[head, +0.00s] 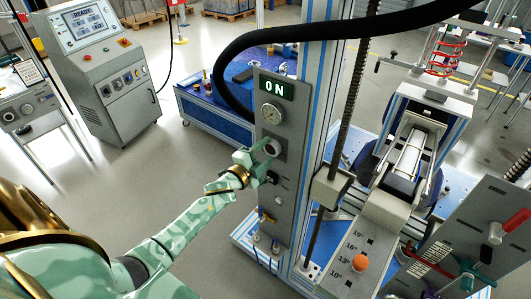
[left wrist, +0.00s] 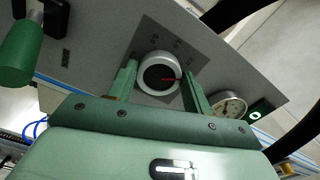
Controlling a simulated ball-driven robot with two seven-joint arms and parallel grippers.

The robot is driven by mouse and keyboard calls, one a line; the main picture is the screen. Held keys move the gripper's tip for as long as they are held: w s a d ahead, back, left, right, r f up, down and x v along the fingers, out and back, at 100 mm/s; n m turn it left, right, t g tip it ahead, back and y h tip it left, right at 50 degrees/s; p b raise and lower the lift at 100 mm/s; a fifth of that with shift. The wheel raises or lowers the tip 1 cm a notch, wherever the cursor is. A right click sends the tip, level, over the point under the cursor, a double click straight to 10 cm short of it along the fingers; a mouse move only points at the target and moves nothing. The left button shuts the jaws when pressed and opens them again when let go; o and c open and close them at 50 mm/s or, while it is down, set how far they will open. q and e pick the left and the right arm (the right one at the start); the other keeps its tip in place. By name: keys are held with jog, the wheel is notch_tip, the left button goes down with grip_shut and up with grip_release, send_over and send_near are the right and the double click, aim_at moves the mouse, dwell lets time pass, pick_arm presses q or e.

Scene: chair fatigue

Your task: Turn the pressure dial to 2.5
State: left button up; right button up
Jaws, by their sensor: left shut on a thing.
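The pressure dial is a round knob with a silver rim and dark face (left wrist: 158,74) on a grey control panel (head: 292,165). A red pointer line on its face points to the right in the left wrist view. In the head view the dial (head: 274,148) is partly covered by my left gripper (head: 267,152). In the left wrist view, the left gripper's green fingers (left wrist: 160,88) stand on both sides of the dial and are shut on it. My right gripper is not in view.
A green handle (left wrist: 17,48) stands out at the wrist view's left. A thick black hose (head: 228,55) curves above the panel. A grey console (head: 108,75) stands far left; floor between is clear.

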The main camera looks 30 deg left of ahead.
pick_arm(q)
jog(key=shift+f, duration=0.1)
jog(key=o, duration=1)
jog(key=shift+s, duration=0.1)
jog(key=s, duration=1)
jog(key=s+a, duration=0.1)
jog(key=s, duration=0.5)
jog(key=shift+a, duration=0.1)
